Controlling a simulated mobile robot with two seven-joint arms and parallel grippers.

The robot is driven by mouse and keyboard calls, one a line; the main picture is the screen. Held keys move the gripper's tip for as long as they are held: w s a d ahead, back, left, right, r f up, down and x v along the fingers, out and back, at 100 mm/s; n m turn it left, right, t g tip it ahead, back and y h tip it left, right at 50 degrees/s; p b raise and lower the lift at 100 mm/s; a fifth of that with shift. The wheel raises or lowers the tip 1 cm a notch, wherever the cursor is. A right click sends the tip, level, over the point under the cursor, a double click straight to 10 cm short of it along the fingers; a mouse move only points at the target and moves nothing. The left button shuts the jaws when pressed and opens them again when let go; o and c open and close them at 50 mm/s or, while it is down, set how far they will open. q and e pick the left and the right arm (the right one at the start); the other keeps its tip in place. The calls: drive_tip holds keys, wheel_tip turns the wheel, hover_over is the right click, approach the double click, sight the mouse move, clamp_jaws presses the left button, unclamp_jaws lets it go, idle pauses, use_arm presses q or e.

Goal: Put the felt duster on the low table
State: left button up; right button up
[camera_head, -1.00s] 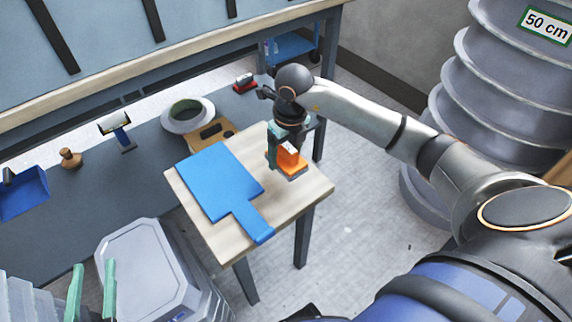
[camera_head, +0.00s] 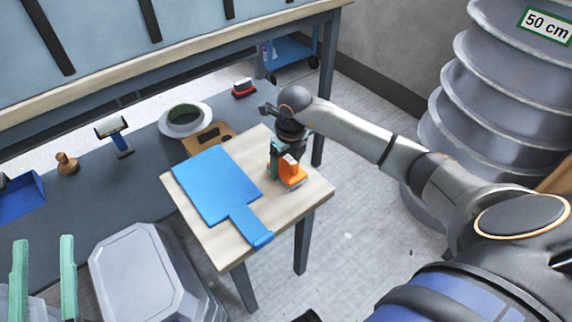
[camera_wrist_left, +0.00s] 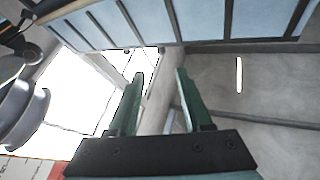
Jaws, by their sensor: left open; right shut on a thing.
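The felt duster (camera_head: 291,178), an orange block with a pale label, is at the right part of the low table (camera_head: 312,190), a light wooden top on dark legs. My right gripper (camera_head: 287,158) is shut on the duster from above. The duster's underside seems at or very near the tabletop; contact cannot be told for sure. My left gripper (camera_head: 43,240) is open and empty at the lower left, away from the table. Its two green fingers stand apart in the left wrist view (camera_wrist_left: 160,75), with nothing between them.
A blue paddle-shaped board (camera_head: 216,185) lies on the table left of the duster. A grey lidded bin (camera_head: 140,265) stands before the table.

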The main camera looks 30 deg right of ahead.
use_arm(q)
drive_tip(key=shift+r, duration=0.1)
use_arm(e)
drive_tip(key=shift+f, duration=0.15)
drive_tip(key=o, duration=1.2)
use_arm(q)
drive_tip(key=shift+s+r, duration=0.2)
drive_tip(key=shift+r, duration=0.1)
use_arm(e)
drive_tip(key=shift+r, duration=0.2)
